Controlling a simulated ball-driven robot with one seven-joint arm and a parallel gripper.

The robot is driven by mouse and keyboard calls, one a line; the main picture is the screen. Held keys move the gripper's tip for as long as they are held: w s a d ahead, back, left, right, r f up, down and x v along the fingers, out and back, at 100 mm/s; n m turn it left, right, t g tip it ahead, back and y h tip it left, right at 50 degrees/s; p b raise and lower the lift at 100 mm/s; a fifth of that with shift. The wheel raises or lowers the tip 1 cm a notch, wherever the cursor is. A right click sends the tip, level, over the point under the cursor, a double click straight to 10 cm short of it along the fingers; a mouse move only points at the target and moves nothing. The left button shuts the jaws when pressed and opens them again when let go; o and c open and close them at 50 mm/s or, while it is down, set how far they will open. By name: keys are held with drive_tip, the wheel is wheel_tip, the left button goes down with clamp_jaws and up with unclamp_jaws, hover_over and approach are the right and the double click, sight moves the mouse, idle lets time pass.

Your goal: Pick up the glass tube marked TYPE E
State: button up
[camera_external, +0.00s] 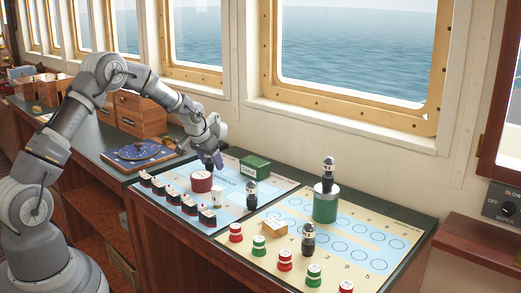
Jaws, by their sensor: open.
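Three dark tubes with pale tops and white marks stand upright. One tube (251,196) stands on the left chart. A second tube (308,239) stands on the right chart beside the tan block. A third tube (328,173) stands on the grey top of the green cylinder (325,208). The marks are too small to read, so I cannot tell which is TYPE E. My gripper (217,163) points down, open, above the back of the left chart, to the left of all three tubes. It looks empty and apart from them.
Near my gripper are a red cylinder (202,182) and a green box (255,167). A small red-and-white piece (216,198) and several dark pieces (174,195) line the left chart. Red and green pieces (259,245) and a tan block (274,228) occupy the right chart.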

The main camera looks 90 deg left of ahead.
drive_tip(key=c, duration=1)
drive_tip(key=shift+c, duration=0.2)
